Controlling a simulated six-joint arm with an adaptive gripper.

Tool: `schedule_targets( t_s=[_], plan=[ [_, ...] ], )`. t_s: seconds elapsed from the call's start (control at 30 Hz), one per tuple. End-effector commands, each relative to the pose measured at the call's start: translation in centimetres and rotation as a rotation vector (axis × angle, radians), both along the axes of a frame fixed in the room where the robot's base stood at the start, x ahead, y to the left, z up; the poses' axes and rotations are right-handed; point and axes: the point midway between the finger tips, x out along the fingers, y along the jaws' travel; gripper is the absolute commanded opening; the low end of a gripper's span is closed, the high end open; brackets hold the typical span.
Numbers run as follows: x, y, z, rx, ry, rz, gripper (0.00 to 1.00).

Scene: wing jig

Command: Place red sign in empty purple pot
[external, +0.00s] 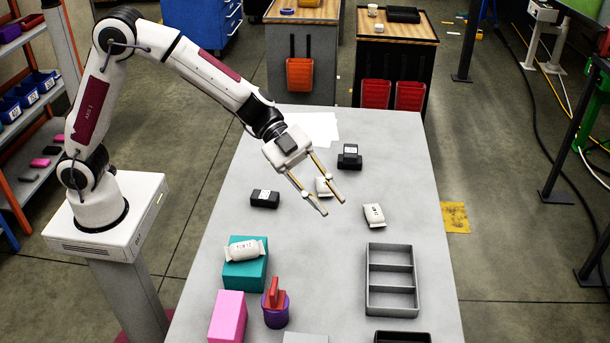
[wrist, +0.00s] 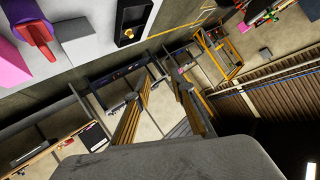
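The purple pot (external: 276,318) stands near the front of the table, right of the pink block. The red sign (external: 274,291) stands upright at the pot's mouth and appears to be in it; its lower end is hidden. In the wrist view the red sign (wrist: 38,31) shows at the upper left, with a bit of the purple pot (wrist: 20,30) around it. My gripper (external: 334,207) is open, with nothing between its fingers, above the middle of the table, up and right of the pot. Its two spread fingers (wrist: 163,88) also show in the wrist view.
A white packet lies on a teal box (external: 245,272) behind the pink block (external: 228,316). A grey compartment tray (external: 391,281) is at the right. White packets (external: 374,215) and black boxes (external: 265,198) lie farther back.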

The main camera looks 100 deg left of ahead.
Motion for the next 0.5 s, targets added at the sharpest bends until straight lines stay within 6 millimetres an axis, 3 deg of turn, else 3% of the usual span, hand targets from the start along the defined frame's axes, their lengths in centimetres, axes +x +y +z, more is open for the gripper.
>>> schedule_targets(
  t_s=[0.03,0.27,0.5],
  plan=[
    [0.1,0.6,1.4,0.009,-0.021,0.044,0.24],
    [-0.2,4.4,6.1,0.042,-0.075,0.267,0.24],
    [-2.7,8.5,9.7,0.061,-0.084,0.488,0.24]
  ],
)
